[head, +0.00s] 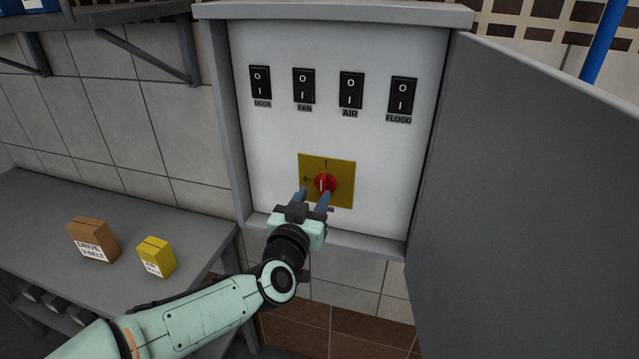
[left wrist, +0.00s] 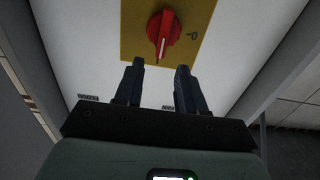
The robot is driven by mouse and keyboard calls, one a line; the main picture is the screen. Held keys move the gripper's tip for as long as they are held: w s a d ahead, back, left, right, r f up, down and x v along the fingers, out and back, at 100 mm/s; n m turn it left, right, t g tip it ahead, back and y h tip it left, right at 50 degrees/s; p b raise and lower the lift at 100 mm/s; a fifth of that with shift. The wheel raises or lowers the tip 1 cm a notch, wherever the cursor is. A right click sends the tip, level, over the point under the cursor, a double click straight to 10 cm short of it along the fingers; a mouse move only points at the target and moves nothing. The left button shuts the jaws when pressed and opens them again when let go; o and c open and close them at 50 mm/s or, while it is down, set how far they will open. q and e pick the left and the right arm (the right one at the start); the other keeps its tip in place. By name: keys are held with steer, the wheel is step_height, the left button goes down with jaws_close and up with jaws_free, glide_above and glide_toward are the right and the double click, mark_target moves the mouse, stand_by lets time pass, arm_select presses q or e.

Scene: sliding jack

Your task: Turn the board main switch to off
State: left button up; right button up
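The board main switch is a red rotary knob (head: 323,183) on a yellow plate (head: 343,196) in the open wall cabinet. Its white pointer line stands about upright, toward the I mark above; an O mark is on the plate's left. In the left wrist view the knob (left wrist: 162,32) shows its white line pointing down in the picture. My left gripper (head: 313,196) is in front of the plate's lower part, fingers apart. In the left wrist view its fingertips (left wrist: 159,68) are just below the knob in the picture, with nothing between them. My right gripper is not in view.
Several black rocker switches (head: 351,90) sit in a row above the plate. The grey cabinet door (head: 510,190) stands open at the right. A bench (head: 60,215) at the left holds a brown box (head: 93,238) and a yellow box (head: 157,257).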

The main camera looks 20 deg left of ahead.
mark_target(321, 182)
arm_select(q)
steer(key=w, duration=0.5)
steer(key=shift+w+p, duration=0.3)
steer(key=shift+p, duration=0.05)
jaws_close()
